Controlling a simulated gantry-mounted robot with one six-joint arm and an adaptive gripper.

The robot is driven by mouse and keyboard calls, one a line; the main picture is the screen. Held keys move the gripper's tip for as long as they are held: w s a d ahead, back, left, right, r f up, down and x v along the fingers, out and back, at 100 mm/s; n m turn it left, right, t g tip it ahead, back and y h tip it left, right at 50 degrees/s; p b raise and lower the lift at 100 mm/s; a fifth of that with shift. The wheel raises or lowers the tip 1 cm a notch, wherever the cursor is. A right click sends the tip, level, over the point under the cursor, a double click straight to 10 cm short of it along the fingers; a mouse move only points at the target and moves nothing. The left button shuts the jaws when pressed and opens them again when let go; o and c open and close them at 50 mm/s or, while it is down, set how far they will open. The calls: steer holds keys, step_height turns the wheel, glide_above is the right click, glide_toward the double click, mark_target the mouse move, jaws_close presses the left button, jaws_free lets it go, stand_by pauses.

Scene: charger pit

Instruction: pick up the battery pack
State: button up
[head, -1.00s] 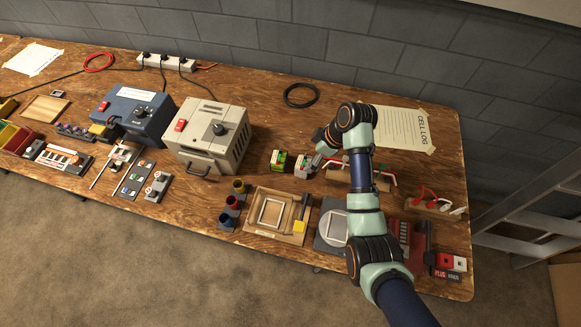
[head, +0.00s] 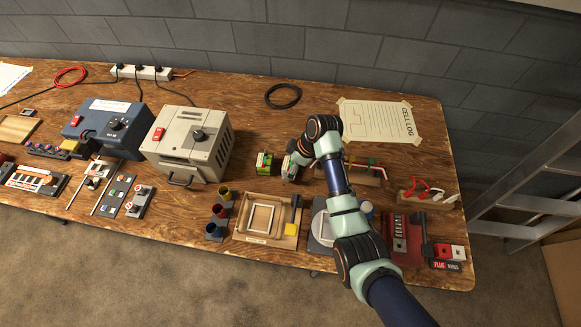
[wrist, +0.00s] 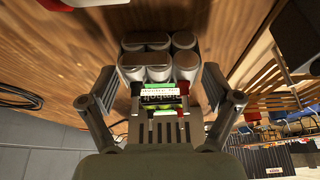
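The battery pack (wrist: 160,60) shows in the wrist view as a block of several grey-topped cells with a green, lettered label on its near side. It lies between the two fingers of my gripper (wrist: 160,90), with a gap visible on each side, so the fingers are open. How deep it sits between them is hard to tell. In the head view, a small green block that looks like the pack (head: 264,162) stands on the bench, just left of my gripper (head: 291,166). The gripper's fingers are small and partly hidden there.
The beige charger (head: 188,145) stands left of the green block. Coloured cups (head: 219,210) and a wooden tray (head: 242,236) lie in front. A rack with red and green leads (head: 366,170) stands right of my gripper. Bare bench lies behind, near the black cable coil (head: 283,96).

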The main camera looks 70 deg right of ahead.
steer(key=c, duration=1.1)
steer(key=shift+r, duration=0.1)
steer(key=shift+c, duration=0.2)
